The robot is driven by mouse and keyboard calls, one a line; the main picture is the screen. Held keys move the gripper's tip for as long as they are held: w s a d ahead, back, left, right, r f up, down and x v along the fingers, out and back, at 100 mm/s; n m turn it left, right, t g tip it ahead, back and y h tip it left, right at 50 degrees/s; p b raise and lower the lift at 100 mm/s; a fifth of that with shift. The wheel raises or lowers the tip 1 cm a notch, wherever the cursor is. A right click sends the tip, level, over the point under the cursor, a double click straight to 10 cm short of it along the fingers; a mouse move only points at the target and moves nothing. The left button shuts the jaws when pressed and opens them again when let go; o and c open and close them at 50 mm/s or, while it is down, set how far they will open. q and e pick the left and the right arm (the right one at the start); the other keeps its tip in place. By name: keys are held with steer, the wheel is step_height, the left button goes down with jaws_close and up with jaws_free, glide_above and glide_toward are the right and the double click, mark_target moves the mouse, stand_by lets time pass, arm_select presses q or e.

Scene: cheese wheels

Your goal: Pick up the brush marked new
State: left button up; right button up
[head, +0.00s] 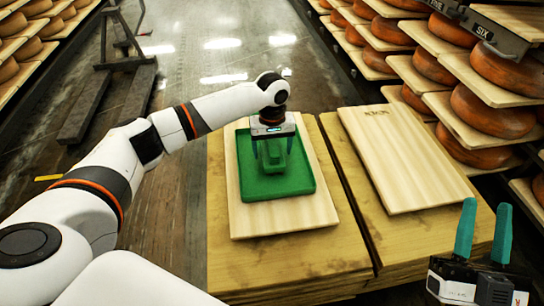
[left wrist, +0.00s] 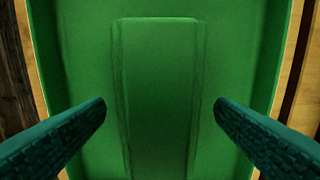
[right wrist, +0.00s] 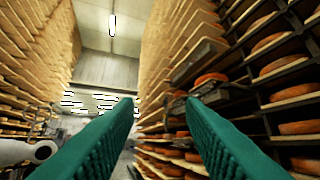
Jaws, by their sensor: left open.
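A green tray (head: 295,185) lies on a pale board on the left part of the wooden table. A long green block-like thing (head: 273,166) is in the tray under my left gripper (head: 272,158); it may be the brush, but I see no mark or bristles on it. In the left wrist view this green thing (left wrist: 160,60) runs lengthwise between the fingers of my left gripper (left wrist: 160,104). The fingers are apart, with a gap on each side of it. My right gripper (head: 487,205) is open and empty at the lower right, pointing upward.
A second pale board (head: 400,160) lies bare on the table's right part, with small dark lettering at its far edge, too small to read. Shelves of cheese wheels (head: 495,112) stand close on the right. A dark metal frame (head: 110,90) stands on the floor at left.

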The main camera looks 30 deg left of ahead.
mark_target(272, 143)
arm_select(q)
steer(key=shift+f, duration=0.95)
steer(key=c, duration=1.2)
steer(key=shift+o, duration=0.2)
arm_select(e)
steer(key=shift+s+d+r+t+y, duration=0.15)
steer(key=shift+s+r+t+y, duration=0.45)
steer(key=shift+s+r+t, duration=0.6)
arm_select(q)
steer(key=shift+r, duration=0.1)
